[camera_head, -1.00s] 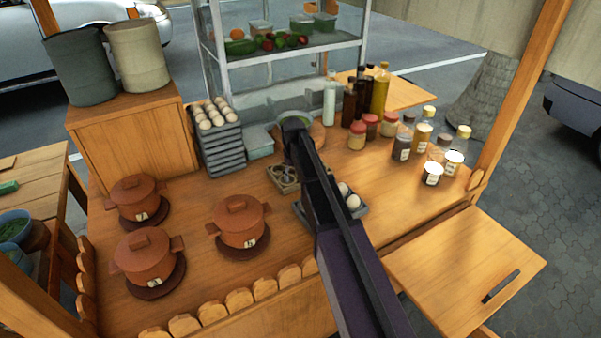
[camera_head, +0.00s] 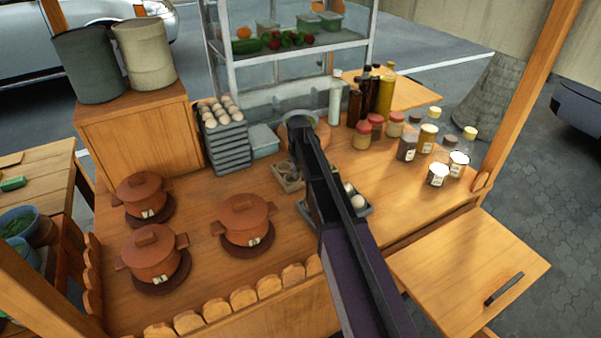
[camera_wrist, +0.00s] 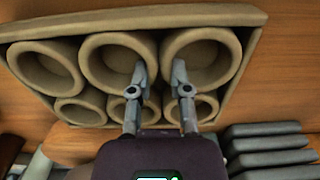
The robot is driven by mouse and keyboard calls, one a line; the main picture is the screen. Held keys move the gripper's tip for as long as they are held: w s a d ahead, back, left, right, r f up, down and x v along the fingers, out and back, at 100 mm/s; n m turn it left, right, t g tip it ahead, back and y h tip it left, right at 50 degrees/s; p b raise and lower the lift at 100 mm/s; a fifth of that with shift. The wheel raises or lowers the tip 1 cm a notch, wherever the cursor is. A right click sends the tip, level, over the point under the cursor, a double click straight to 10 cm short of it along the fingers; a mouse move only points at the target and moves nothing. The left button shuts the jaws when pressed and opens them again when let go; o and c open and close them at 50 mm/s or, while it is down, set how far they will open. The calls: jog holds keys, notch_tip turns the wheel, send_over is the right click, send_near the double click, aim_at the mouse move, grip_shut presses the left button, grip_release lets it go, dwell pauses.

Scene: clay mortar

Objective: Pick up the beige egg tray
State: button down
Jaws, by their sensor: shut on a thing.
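The beige egg tray (camera_head: 289,184) lies on the wooden counter, partly hidden behind my arm in the head view. In the wrist view the beige egg tray (camera_wrist: 120,22) fills the upper part, with two rows of round, empty-looking cups. My gripper (camera_wrist: 159,70) has its two fingertips inside two neighbouring cups, one on each side of the wall between them, and it is shut on that wall. In the head view my fingers are hidden by the arm. I cannot tell whether the tray is clear of the counter.
A dark grey tray with eggs (camera_head: 357,202) sits to the right of my arm. A stack of grey trays (camera_head: 228,150) topped with eggs stands behind left. Clay pots (camera_head: 247,222) are at left, and bottles and jars (camera_head: 407,147) at right.

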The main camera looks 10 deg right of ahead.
aim_at(299, 172)
jog(key=shift+r+p, duration=4.45)
jog(key=shift+r, duration=0.2)
